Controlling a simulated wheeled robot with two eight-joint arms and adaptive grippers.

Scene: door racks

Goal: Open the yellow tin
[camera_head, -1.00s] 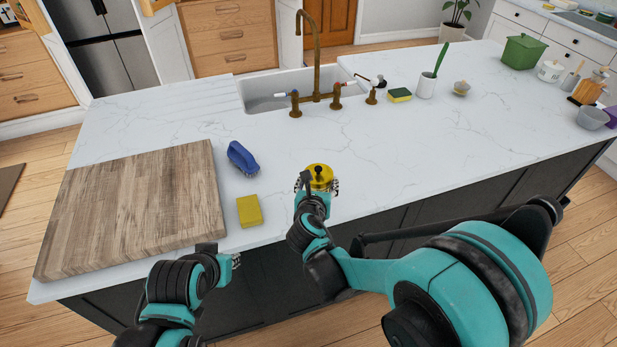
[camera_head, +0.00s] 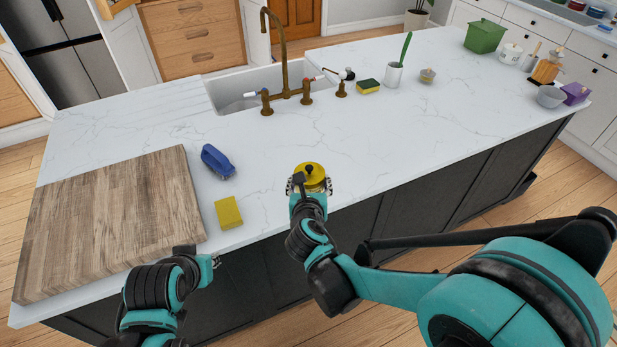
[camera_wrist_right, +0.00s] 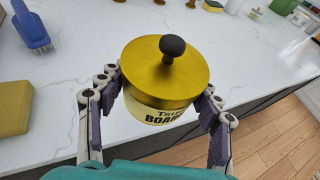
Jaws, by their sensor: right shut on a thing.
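The yellow tin (camera_head: 316,180) is near the front edge of the white counter, with its lid on. In the right wrist view the tin (camera_wrist_right: 160,108) has a cream body with dark lettering, and its yellow lid (camera_wrist_right: 150,75) carries a black knob (camera_wrist_right: 172,47). My right gripper (camera_head: 310,186) is shut on the tin's body, one finger on each side, below the lid. I cannot tell whether the tin's base touches the counter. My left gripper (camera_head: 212,260) is low at the counter's front edge, apart from the tin; its fingers are mostly hidden.
A yellow sponge (camera_head: 229,212), a blue brush (camera_head: 217,160) and a wooden board (camera_head: 110,225) lie left of the tin. Behind are the brass tap (camera_head: 284,60) and sink. The counter right of the tin is clear up to the green pot (camera_head: 485,36) and small items.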

